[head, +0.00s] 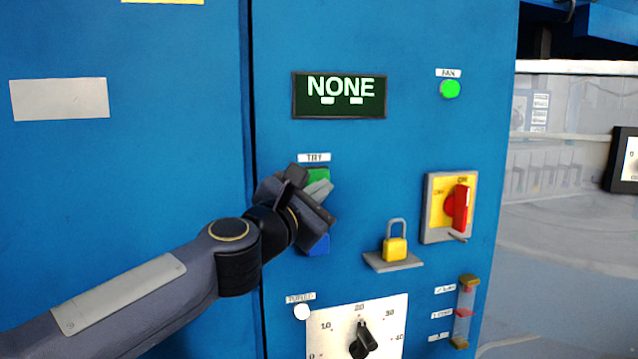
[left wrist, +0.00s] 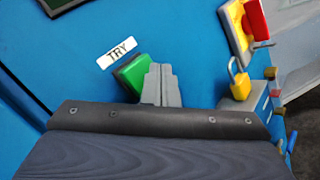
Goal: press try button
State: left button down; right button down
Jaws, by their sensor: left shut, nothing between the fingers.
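The green TRY button (head: 319,175) is on the blue panel, under a white label reading TRY (head: 314,157). My left gripper (head: 322,189) is shut and empty, its grey fingertips in front of the button's lower part. In the left wrist view the green button (left wrist: 133,74) shows beside the closed fingertips (left wrist: 160,72), which overlap its right side. I cannot tell whether the tips touch it. My right gripper is not in view.
A dark display (head: 339,96) above reads NONE. A yellow padlock (head: 395,248) on a small shelf and a red rotary switch (head: 459,208) on a yellow plate stick out to the right. A dial (head: 363,340) is below. A green FAN lamp (head: 450,89) is upper right.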

pick_arm(q)
jog(key=shift+w, duration=0.1)
dwell(0.5)
jog(key=shift+w+a, duration=0.1)
jog(key=shift+w, duration=0.2)
jog(key=shift+w+a, duration=0.2)
jog(key=shift+w, duration=0.35)
dwell(0.6)
jog(key=shift+s, duration=0.1)
jog(key=shift+s+d, duration=0.3)
jog(key=shift+s, duration=0.55)
jog(key=s, duration=0.1)
jog(key=s+d, duration=0.1)
jog(key=s, duration=0.2)
jog(key=shift+s+d, duration=0.25)
jog(key=shift+s, duration=0.1)
dwell(0.6)
